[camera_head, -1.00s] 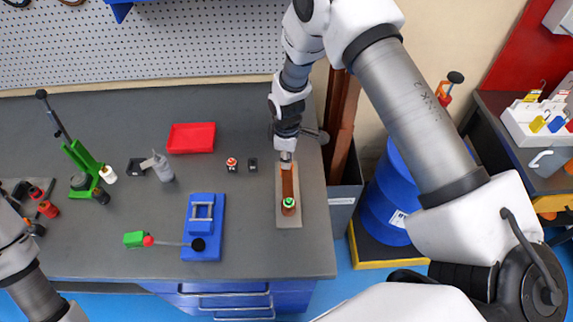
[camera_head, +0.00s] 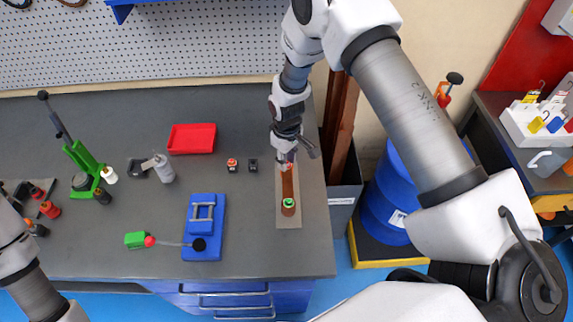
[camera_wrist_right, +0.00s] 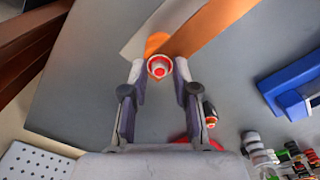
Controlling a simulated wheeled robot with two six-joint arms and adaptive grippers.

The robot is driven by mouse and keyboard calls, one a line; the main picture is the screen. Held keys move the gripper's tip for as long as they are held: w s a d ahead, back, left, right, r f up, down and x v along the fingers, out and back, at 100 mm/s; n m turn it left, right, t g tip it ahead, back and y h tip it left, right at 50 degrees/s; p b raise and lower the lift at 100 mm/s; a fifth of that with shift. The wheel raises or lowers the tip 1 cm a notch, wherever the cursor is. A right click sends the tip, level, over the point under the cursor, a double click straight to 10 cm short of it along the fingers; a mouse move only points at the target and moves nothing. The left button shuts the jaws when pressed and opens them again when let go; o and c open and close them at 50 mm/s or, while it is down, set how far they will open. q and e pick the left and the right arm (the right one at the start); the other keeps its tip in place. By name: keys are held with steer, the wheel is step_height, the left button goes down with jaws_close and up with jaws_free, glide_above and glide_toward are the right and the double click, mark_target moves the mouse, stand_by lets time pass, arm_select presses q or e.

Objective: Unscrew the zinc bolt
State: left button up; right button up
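A copper busbar (camera_head: 287,183) lies on a grey plate (camera_head: 295,216) near the right end of the bench. A bolt with a red ring (camera_wrist_right: 159,67) stands at the busbar's far end. My right gripper (camera_head: 287,160) points down over that end. In the right wrist view its two fingers (camera_wrist_right: 159,72) are on either side of the bolt head and appear to touch it. A second, green-topped bolt (camera_head: 288,204) is at the near end. I cannot tell the bolts' metal. Of my left arm only links show at the left edge; its gripper is out of view.
A red tray (camera_head: 192,138), a blue device (camera_head: 204,225), a small red-and-black item (camera_head: 232,165) and a black item (camera_head: 253,165) are left of the busbar. A green press (camera_head: 84,165) stands further left. A blue drum (camera_head: 390,205) is off the bench's right side.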

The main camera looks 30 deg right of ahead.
steer(key=m, duration=0.5)
steer(key=shift+m+p, duration=0.3)
steer(key=m, duration=0.4)
steer(key=shift+m+p, duration=0.4)
steer(key=shift+m, duration=0.4)
steer(key=m, duration=0.2)
steer(key=shift+m, duration=0.4)
steer(key=m, duration=0.3)
steer(key=shift+p, duration=0.35)
